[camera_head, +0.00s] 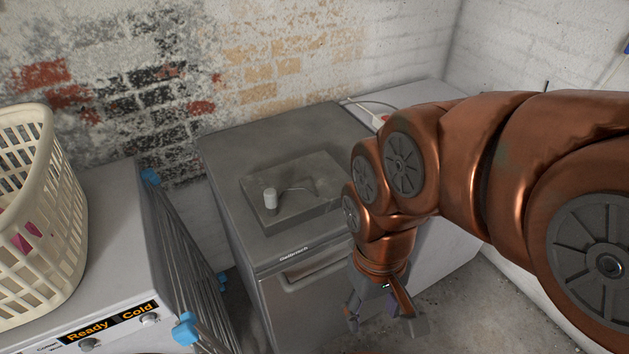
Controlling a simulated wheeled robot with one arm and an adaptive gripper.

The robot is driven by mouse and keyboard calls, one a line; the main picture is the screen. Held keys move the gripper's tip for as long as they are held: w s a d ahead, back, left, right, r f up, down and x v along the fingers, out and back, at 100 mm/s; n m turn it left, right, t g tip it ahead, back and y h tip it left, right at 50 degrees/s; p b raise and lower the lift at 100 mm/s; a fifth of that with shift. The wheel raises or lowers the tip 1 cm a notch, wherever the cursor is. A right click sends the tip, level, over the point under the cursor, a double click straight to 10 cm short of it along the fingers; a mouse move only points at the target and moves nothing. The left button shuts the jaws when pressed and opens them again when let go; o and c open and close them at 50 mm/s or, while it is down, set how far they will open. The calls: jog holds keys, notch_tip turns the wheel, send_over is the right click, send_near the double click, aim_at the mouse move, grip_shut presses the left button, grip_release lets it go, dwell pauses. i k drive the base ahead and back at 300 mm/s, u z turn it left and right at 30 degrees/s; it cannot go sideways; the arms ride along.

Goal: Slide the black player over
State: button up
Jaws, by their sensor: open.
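A flat dark grey box (255,208), which may be the black player, lies on top of a grey appliance (230,150). A small white cylinder (270,198) stands on its left part, and a thin line or cable lies across its top. My gripper (384,318) hangs to the right of and below the box in the picture, in front of the appliance and pointing down. Its fingers are spread apart and I see nothing held between them. It is apart from the box. My arm covers some of the space right of the box.
A cream laundry basket (60,235) stands on a white machine at the left. A folded drying rack (185,250) with blue ends fills the gap beside the appliance. A white surface (425,90) with a cable lies behind my arm. Brick walls close the back.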

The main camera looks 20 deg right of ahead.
aim_at(308, 187)
jog(key=u, duration=2.4)
jog(key=k, duration=0.7)
jog(key=z, duration=0.9)
jog(key=i, duration=0.5)
jog(key=u, duration=0.05)
